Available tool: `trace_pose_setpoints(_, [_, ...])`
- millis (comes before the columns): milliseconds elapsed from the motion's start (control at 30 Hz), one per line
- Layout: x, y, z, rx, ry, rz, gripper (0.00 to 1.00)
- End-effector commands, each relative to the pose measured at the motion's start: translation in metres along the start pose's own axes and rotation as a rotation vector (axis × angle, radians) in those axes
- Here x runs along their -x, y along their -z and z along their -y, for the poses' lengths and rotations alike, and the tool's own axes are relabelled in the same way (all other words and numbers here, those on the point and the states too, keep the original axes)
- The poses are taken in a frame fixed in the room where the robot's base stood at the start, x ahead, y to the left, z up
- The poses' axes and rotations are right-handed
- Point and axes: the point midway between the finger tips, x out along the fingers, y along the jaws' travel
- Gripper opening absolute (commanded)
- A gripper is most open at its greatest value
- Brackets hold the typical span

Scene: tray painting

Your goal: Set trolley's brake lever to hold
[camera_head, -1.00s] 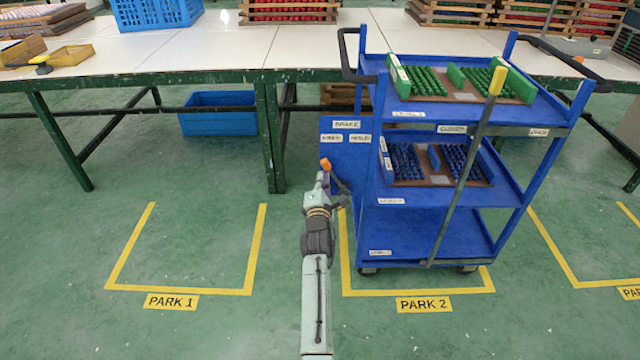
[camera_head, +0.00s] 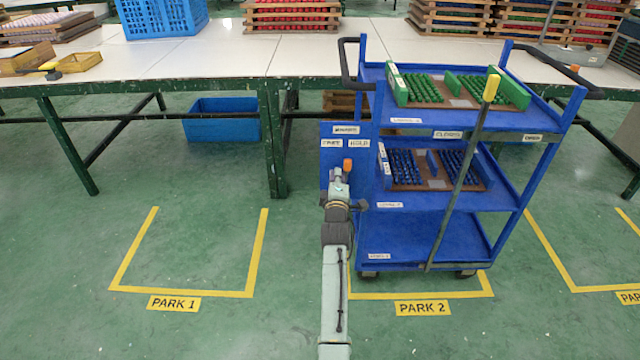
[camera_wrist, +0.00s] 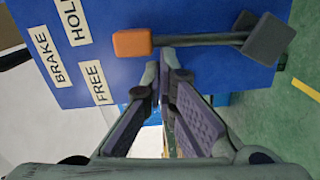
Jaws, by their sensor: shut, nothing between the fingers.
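The blue trolley (camera_head: 445,230) stands in the PARK 2 bay. Its brake panel (camera_head: 328,160) is on its left side, with a FREE label (camera_head: 331,143) and a HOLD label (camera_head: 359,143). The brake lever's orange knob (camera_head: 347,165) stands between the two labels; in the wrist view the knob (camera_wrist: 132,43) and the lever's dark shaft (camera_wrist: 205,40) show clear of the labels. My gripper (camera_wrist: 163,62) is shut and empty, its fingertips beside the shaft close to the knob, on the FREE side. Whether they touch is unclear. In the head view my gripper (camera_head: 340,178) partly hides the lever.
A long handle with a yellow top (camera_head: 491,88) leans across the trolley's front. Trays of green pegs (camera_head: 450,103) and blue pegs (camera_head: 437,185) rest on its shelves. A worktable (camera_head: 190,60) stands behind. The PARK 1 bay (camera_head: 190,291) is empty.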

Motion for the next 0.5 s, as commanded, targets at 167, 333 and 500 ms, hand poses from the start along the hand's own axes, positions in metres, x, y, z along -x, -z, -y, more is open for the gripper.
trace_pose_setpoints(167, [-0.001, -0.016, -0.003, -0.151, 0.006, 0.003, 0.00])
trace_pose_setpoints(333, [-0.001, -0.027, -0.004, -0.272, 0.012, 0.002, 0.00])
trace_pose_setpoints(500, [-0.002, -0.035, -0.005, -0.360, 0.016, 0.000, 0.00])
